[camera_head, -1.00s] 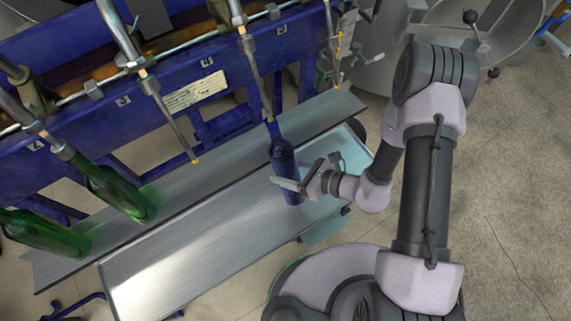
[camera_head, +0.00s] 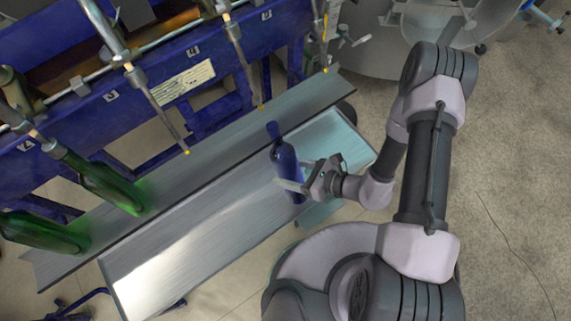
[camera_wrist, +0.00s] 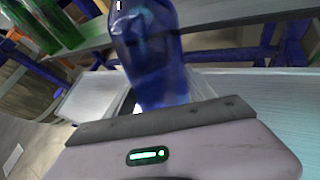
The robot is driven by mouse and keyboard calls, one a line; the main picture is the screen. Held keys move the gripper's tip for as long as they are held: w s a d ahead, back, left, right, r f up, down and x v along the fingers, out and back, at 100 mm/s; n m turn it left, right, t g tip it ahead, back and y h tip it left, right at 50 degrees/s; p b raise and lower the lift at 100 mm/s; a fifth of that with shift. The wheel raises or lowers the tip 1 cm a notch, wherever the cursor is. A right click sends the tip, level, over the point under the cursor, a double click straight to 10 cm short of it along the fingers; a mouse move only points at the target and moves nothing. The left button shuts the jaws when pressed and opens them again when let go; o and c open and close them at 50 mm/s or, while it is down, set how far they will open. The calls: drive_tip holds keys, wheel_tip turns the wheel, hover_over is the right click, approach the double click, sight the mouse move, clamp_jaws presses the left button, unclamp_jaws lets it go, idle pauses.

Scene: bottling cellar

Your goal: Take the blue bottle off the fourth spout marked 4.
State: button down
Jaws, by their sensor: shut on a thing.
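The blue bottle (camera_head: 284,160) is upright with a slight tilt, its neck top in front of and apart from the yellow-tipped fourth spout (camera_head: 245,65), beside the label 4 (camera_head: 193,51). My gripper (camera_head: 297,186) is shut on the bottle's lower body from the right.
Green bottles (camera_head: 110,185) hang on the spouts at the left. An empty spout (camera_head: 160,110) stands between. A grey metal shelf (camera_head: 205,150) runs below the spouts, with a lower tray (camera_head: 190,235) in front. A steel tank (camera_head: 430,20) stands behind right.

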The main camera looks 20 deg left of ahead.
sight(296, 180)
drive_tip(key=shift+s+d+r+p, duration=0.25)
drive_tip(key=shift+s+d+r, duration=0.05)
drive_tip(key=shift+s+d, duration=0.4)
drive_tip(key=shift+s+d+r+p, duration=0.3)
drive_tip(key=shift+s+d, duration=0.25)
drive_tip(key=shift+d, duration=0.25)
